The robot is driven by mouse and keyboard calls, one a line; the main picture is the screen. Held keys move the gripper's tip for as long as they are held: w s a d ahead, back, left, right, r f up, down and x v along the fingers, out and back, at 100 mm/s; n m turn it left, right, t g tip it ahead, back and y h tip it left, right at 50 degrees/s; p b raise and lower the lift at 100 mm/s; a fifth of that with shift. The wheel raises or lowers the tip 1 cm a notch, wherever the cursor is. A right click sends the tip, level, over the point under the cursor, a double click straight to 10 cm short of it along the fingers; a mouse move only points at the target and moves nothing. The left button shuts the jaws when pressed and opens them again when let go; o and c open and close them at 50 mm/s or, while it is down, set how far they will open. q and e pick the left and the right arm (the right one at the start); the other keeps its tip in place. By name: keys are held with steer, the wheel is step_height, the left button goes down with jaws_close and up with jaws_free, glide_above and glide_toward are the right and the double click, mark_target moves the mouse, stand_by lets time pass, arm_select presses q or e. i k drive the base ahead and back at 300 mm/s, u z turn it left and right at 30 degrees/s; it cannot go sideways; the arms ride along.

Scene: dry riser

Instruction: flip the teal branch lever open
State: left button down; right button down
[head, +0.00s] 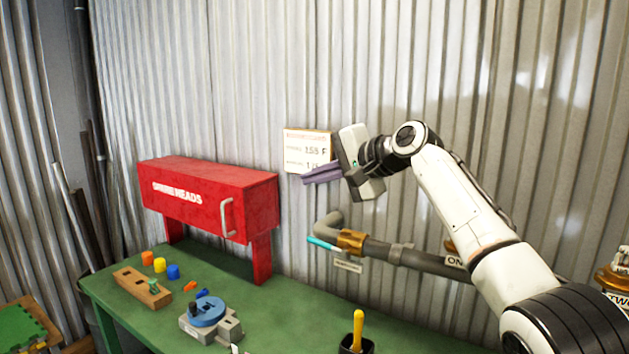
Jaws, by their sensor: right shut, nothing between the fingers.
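The teal branch lever (323,244) sticks out to the left from a brass valve body (351,241) on the grey pipe (428,262) along the wall. A small label hangs just below the valve. My right gripper (306,177) is shut and empty, its purple-grey fingers pointing left. In the picture it is above the lever and apart from it, in front of a paper sign. My right arm comes in from the lower right and covers part of the pipe. My left gripper is not in view.
A red cabinet (208,199) with a handle stands on the green bench (290,312) at left. The sign (307,150) is on the corrugated wall. A wooden block (142,287), a blue-topped device (208,312) and a yellow-handled tool (358,329) sit on the bench.

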mark_target(328, 246)
steer(key=k, duration=1)
